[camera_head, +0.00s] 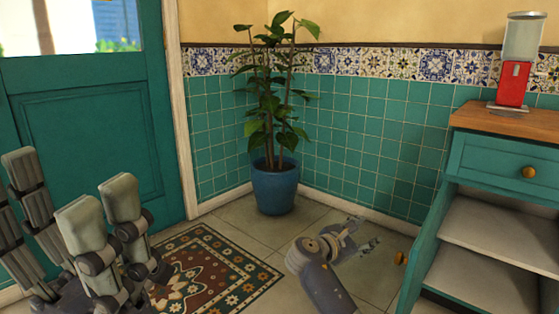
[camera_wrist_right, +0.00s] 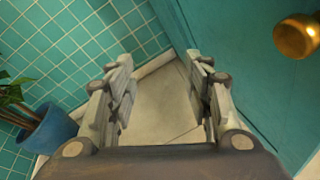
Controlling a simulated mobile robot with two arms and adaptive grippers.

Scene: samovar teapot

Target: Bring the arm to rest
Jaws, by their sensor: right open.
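My right gripper (camera_head: 362,236) is low in front of the tiled wall, just left of the teal cabinet, in the head view. In the right wrist view its two fingers (camera_wrist_right: 158,72) are spread, with only bare floor between them. My left gripper (camera_head: 68,205) fills the lower left of the head view, close to the camera. Its fingers stand upright and apart, with nothing seen between them.
A teal cabinet (camera_head: 500,160) stands at right, its door (camera_head: 425,245) open, with a brass knob (camera_wrist_right: 297,36) near my right gripper. A red-based dispenser (camera_head: 512,85) stands on top. A blue-potted plant (camera_head: 274,190) is in the corner. A patterned rug (camera_head: 225,275) lies on the floor.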

